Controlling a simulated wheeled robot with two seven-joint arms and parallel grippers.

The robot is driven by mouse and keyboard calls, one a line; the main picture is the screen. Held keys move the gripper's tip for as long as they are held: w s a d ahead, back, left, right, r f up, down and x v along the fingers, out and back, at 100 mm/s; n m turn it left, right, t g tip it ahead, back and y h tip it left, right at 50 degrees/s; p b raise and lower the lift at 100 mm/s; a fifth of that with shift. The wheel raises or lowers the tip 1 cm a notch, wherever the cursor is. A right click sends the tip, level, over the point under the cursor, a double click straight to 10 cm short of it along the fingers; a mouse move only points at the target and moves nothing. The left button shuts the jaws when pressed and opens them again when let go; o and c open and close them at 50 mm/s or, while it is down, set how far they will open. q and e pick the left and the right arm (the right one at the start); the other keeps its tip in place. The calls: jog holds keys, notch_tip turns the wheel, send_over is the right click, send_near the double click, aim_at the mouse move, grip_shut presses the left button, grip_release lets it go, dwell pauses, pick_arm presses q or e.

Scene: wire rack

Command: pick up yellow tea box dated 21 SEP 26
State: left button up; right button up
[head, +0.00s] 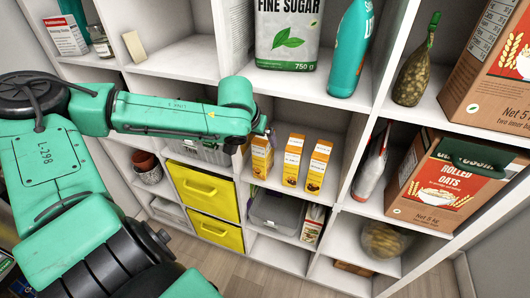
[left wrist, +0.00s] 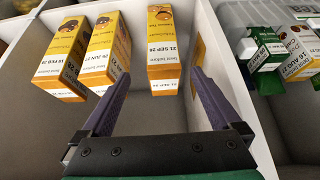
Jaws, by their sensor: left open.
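Three upright yellow tea boxes stand in one shelf compartment. The box dated 21 SEP 26 (left wrist: 164,50) is the rightmost in the left wrist view, where the picture is upside down. It matches the leftmost box (head: 262,158) in the head view. The other two carry other dates: a middle box (left wrist: 106,50) and a left box (left wrist: 66,58). My left gripper (left wrist: 160,80) is open, with its purple fingers pointing at the dated box and nothing between them. In the head view my left gripper (head: 268,136) is mostly hidden behind its wrist. My right gripper is not visible.
A white partition (left wrist: 235,85) stands close beside the dated box. Green-and-white boxes (left wrist: 285,55) sit in the neighbouring compartment. Yellow drawers (head: 203,190) and a grey bin (head: 275,212) are lower down. A sugar bag (head: 287,35) and a teal bottle (head: 350,50) stand on the shelf above.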

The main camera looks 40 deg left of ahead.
aim_at(259, 144)
pick_arm(q)
jog(key=x, duration=0.3)
jog(key=shift+a+f+b, duration=0.1)
jog(key=shift+f+b, duration=0.25)
jog(key=shift+b, duration=0.05)
jog(key=x, duration=0.2)
jog(key=shift+w+a+f+b, duration=0.1)
jog(key=shift+w+f+b, duration=0.1)
jog(key=shift+w+b, duration=0.1)
jog(key=shift+w+f, duration=0.1)
jog(key=x, duration=0.4)
jog(key=shift+a+f+b, duration=0.2)
jog(key=shift+f+b, duration=0.15)
jog(key=shift+w+f, duration=0.1)
jog(key=shift+w, duration=0.1)
jog(key=shift+s, duration=0.1)
jog(key=shift+c, duration=0.3)
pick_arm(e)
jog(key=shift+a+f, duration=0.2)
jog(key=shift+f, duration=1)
pick_arm(q)
grip_shut()
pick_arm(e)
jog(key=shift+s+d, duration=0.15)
